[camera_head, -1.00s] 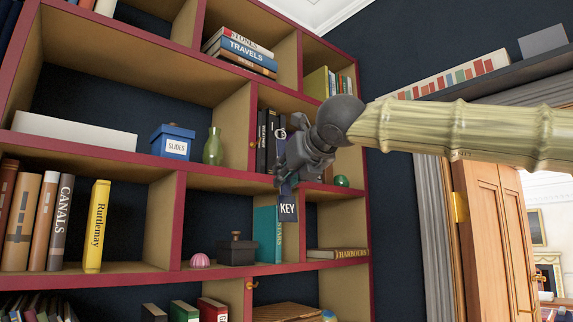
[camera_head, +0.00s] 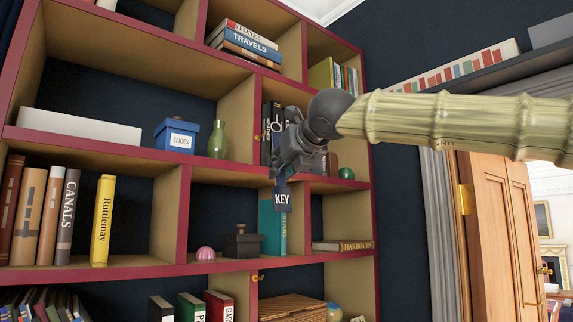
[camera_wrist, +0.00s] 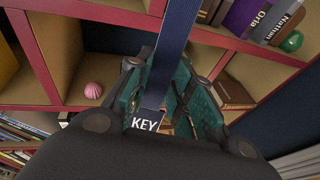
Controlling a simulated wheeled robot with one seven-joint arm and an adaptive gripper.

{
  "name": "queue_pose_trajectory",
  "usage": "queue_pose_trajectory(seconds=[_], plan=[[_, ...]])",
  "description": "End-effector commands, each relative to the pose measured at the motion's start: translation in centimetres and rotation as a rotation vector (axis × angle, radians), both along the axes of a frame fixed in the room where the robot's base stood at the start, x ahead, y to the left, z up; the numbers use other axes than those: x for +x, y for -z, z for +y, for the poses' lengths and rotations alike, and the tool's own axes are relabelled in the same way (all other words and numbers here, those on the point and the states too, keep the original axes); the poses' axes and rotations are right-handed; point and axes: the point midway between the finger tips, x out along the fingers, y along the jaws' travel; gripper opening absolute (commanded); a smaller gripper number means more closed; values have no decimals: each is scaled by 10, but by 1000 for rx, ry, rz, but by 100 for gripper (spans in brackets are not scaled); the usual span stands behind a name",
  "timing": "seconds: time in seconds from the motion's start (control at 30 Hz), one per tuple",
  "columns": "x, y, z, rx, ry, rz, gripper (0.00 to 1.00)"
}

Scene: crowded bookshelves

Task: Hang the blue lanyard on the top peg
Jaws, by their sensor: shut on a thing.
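The blue lanyard (camera_wrist: 173,45) is a flat strap with a dark tag marked KEY (camera_head: 282,200). My gripper (camera_head: 283,174) is shut on the strap, and the tag hangs just below it in front of the shelves. In the wrist view the strap runs between the teal pads of my gripper (camera_wrist: 158,100). A small brass peg (camera_head: 257,137) is on the upright's front edge, left of my gripper and apart from it. A second brass peg (camera_head: 257,278) is lower on the shelving. The strap's loop is mostly hidden by my gripper in the head view.
The red-edged bookcase (camera_head: 120,151) is crowded. A green vase (camera_head: 218,140) and a blue SLIDES box (camera_head: 177,136) stand left of the upper peg. Dark books are behind my gripper. A pink shell-like ornament (camera_head: 205,254) and a dark box (camera_head: 243,242) sit below.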

Motion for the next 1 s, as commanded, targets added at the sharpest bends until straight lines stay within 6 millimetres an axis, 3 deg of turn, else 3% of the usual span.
queue_pose_trajectory(seconds=[1.0], plan=[[37,4,27,0,-1,0,0]])
